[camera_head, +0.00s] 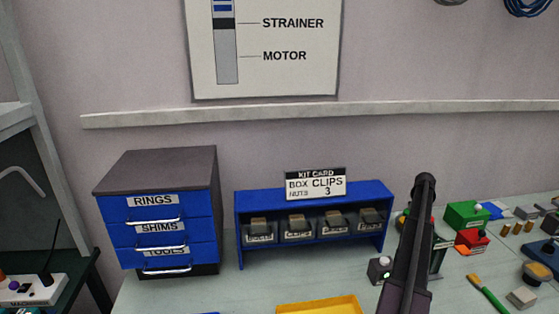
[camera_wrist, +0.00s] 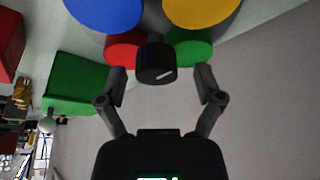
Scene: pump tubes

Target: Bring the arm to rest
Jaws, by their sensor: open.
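My gripper (camera_wrist: 160,78) is open in the wrist view, its two fingers spread apart. A black knob with a white mark (camera_wrist: 156,62) shows between or just beyond the fingertips; I cannot tell which, and no finger visibly touches it. My dark arm (camera_head: 412,245) rises at the right of the head view, over the bench. The gripper cannot be made out there.
Around the knob are blue (camera_wrist: 105,12), yellow (camera_wrist: 200,10), red (camera_wrist: 124,47) and green (camera_wrist: 190,47) discs. A blue clip rack (camera_head: 240,235) and drawer cabinet (camera_head: 160,172) stand left of the arm. Green (camera_head: 465,214) and red (camera_head: 472,240) boxes stand right.

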